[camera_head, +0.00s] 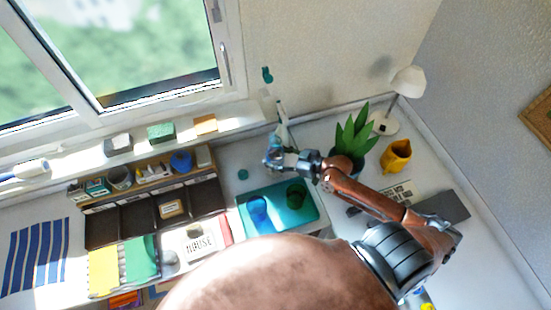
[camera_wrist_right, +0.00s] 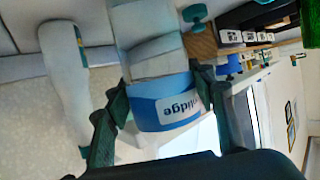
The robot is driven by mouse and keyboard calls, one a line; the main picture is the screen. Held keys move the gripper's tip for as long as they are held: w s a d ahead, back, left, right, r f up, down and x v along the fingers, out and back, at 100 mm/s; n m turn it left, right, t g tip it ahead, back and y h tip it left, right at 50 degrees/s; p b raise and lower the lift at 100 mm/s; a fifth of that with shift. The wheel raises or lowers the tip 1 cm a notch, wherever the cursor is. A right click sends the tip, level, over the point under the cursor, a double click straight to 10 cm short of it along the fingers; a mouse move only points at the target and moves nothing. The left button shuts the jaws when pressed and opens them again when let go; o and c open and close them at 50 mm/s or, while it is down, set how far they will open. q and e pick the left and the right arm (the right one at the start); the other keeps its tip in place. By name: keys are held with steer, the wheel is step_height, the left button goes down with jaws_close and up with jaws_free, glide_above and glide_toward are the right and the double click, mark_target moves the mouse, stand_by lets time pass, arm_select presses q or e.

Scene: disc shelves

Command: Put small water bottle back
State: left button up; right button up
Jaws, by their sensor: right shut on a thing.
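My right gripper (camera_head: 274,159) is out over the white counter near the back wall. In the right wrist view its two fingers (camera_wrist_right: 158,110) are closed around a pale grey bottle with a blue, lettered label (camera_wrist_right: 163,103), which I take as the small water bottle. In the head view the bottle is mostly hidden by the gripper. A taller whitish bottle-like thing (camera_head: 282,122) stands just behind the gripper. A white bottle-like shape with a teal end (camera_wrist_right: 62,85) shows at the left of the wrist view. My left gripper is out of view.
A teal tray (camera_head: 312,222) holding a blue and a dark green round thing lies in front of the gripper. A green plant (camera_head: 352,135), yellow mug (camera_head: 396,156) and white lamp (camera_head: 408,82) stand to the right. A divided organizer (camera_head: 130,228) stands left, below the window ledge.

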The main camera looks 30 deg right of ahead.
steer(key=shift+f, duration=0.25)
steer(key=o, duration=1.7)
steer(key=shift+c, duration=0.2)
steer(key=shift+r, duration=0.1)
steer(key=v, duration=1.2)
